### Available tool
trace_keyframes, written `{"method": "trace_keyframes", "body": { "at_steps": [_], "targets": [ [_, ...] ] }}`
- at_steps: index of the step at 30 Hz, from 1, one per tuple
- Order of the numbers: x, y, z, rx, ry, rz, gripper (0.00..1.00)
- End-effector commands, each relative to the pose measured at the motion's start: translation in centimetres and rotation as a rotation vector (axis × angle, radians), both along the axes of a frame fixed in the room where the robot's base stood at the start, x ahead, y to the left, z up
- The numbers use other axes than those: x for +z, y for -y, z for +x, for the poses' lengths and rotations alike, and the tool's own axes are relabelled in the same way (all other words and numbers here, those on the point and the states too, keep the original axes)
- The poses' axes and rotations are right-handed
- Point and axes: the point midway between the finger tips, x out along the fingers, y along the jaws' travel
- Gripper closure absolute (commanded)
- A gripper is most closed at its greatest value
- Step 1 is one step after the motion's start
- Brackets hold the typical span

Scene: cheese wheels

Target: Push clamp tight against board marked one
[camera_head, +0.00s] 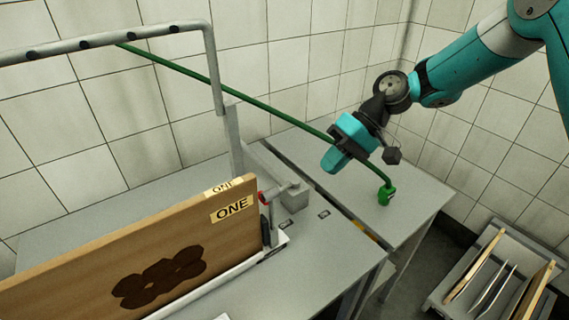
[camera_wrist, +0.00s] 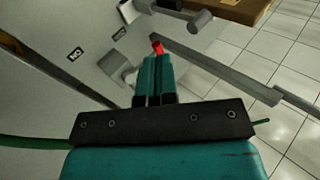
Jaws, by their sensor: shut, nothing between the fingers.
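The wooden board marked ONE (camera_head: 215,232) stands upright on edge, a dark clover-like mark on its face. Its end also shows at the top of the wrist view (camera_wrist: 240,8). At its right end is the clamp (camera_head: 290,197), grey with a red tip (camera_head: 262,197) and a dark pad below. I cannot tell whether the pad touches the board. My gripper (camera_head: 333,162) is shut and empty, above and right of the clamp, apart from it. In the wrist view my teal fingers (camera_wrist: 154,60) point toward the red tip (camera_wrist: 157,47).
A green hose (camera_head: 250,100) runs from an overhead rail (camera_head: 130,37) behind my gripper to a green nozzle (camera_head: 385,194). A grey post (camera_head: 233,140) stands behind the clamp. The right table (camera_head: 400,205) is mostly clear. A rack (camera_head: 495,275) holds boards at lower right.

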Motion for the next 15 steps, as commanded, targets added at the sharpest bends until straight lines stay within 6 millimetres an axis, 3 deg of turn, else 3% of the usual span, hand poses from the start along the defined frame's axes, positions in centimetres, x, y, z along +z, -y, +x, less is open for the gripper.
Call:
{"method": "trace_keyframes", "body": {
  "at_steps": [1, 6, 15],
  "targets": [
    [0.5, 0.3, 0.8, -0.008, -0.023, 0.016, 1.0],
    [-0.7, 0.6, 2.0, -0.019, -0.054, 0.05, 1.0],
    [-3.5, -2.0, 1.0, -0.017, -0.062, 0.055, 1.0]
  ]
}}
